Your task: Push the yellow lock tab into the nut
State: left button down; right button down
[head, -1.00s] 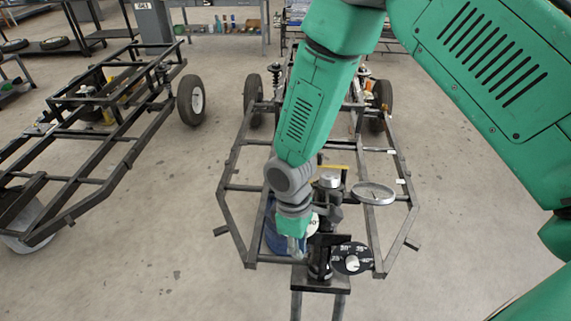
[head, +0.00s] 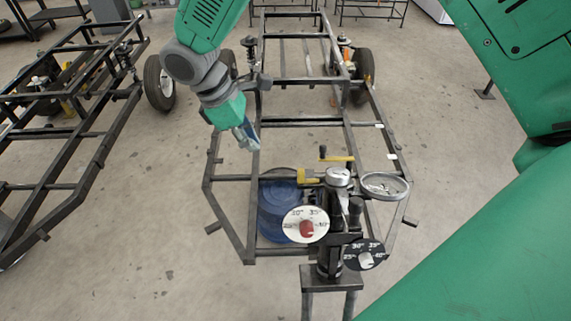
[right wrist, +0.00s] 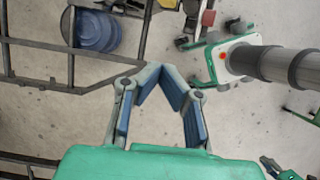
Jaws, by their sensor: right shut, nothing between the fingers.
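The suspension post (head: 330,240) stands at the front of the black frame in the head view. A silver round cap (head: 338,177) sits on top; I cannot tell if it is the nut. A small yellow piece (head: 308,175), perhaps the lock tab, is just left of the cap. A yellow bar (head: 340,158) with a dark knob is behind it.
A blue drum (head: 275,210) stands inside the frame (head: 240,225), left of the post. A white dial (head: 305,225), a black dial (head: 364,255) and a round gauge (head: 385,185) surround the post. A second wheeled frame (head: 60,150) is at the left. Floor between the frames is clear.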

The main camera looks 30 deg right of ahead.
aim_at(301, 176)
jog(key=s+d+f+p, duration=0.1)
jog(key=s+d+f, duration=0.2)
jog(key=d+f, duration=0.3)
jog(key=x, duration=0.3)
jog(key=shift+f+p, duration=0.3)
jog(key=shift+f, duration=0.15)
